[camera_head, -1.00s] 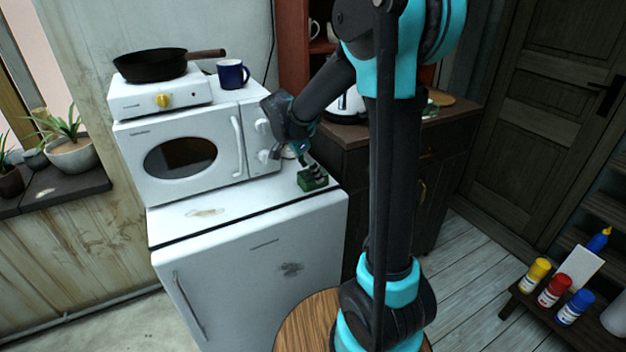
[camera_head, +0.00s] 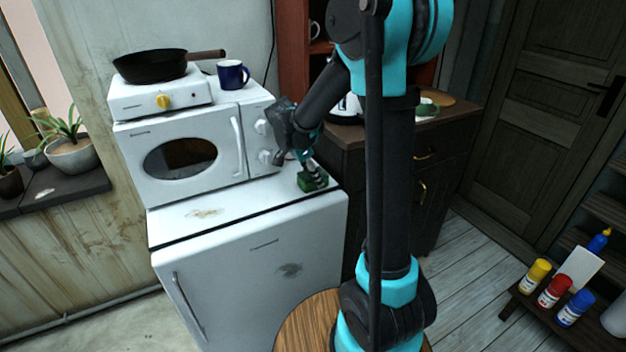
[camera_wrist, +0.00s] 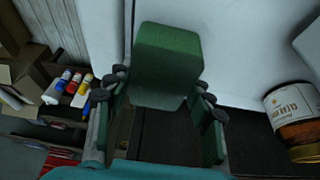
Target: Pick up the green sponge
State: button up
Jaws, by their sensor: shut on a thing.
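The green sponge (camera_head: 312,183) is at the right end of the white fridge top (camera_head: 240,213), in front of the microwave. In the wrist view the sponge (camera_wrist: 167,65) is a green block between the fingers of my gripper (camera_wrist: 157,95). My gripper (camera_head: 308,170) is shut on it, with fingers at its left and right sides. I cannot tell whether the sponge touches the fridge top or is just above it.
The microwave (camera_head: 185,155) stands close behind and left, carrying a hot plate with a black pan (camera_head: 150,65) and a blue mug (camera_head: 232,74). A labelled jar (camera_wrist: 292,120) is at the right in the wrist view. The fridge top's front left is clear.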

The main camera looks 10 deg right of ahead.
jog(key=shift+r, duration=0.1)
notch_tip(320, 180, up, 20)
dwell(0.5)
